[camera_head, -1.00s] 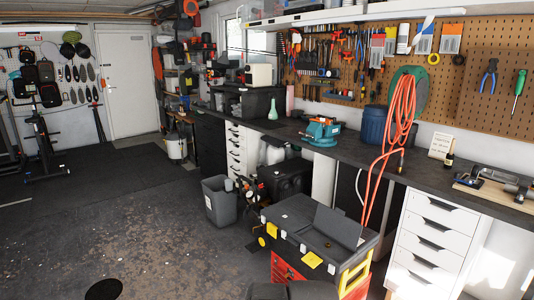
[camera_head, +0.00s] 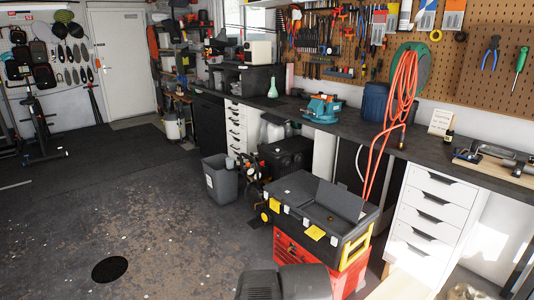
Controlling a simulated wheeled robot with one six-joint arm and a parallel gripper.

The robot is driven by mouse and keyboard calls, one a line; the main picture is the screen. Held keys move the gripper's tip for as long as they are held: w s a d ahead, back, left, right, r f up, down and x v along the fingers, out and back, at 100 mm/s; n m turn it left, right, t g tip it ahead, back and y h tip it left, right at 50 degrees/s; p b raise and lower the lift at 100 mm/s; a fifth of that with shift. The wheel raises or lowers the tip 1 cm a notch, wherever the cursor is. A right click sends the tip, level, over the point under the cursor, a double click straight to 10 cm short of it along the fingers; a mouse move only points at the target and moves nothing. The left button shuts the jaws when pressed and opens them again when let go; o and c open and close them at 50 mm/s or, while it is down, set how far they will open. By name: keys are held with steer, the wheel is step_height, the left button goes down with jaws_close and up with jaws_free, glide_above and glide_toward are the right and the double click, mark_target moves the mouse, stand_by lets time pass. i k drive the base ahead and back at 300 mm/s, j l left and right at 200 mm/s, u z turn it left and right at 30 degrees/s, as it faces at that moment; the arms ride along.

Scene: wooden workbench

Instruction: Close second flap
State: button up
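A black toolbox (camera_head: 290,204) with yellow latches sits on a red drawer unit (camera_head: 291,252) at the lower middle of the head view. A dark flap (camera_head: 339,200) stands raised and tilted on the right part of the toolbox top. The left part of the top looks flat and closed. The inside under the raised flap is mostly hidden.
A workbench (camera_head: 350,136) runs along the right wall, with white drawers (camera_head: 428,215) right of the toolbox. An orange hose (camera_head: 401,90) hangs behind it. A grey bin (camera_head: 218,182) stands to its left. A black disc (camera_head: 109,269) lies on open floor.

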mark_target(337, 198)
steer(key=i+l, duration=0.2)
steer(key=i, duration=0.3)
steer(key=i+l, duration=0.2)
steer(key=i, duration=0.3)
steer(key=i+l+z, duration=0.1)
steer(key=i, duration=0.4)
steer(key=i+l, duration=0.2)
steer(key=i, duration=0.3)
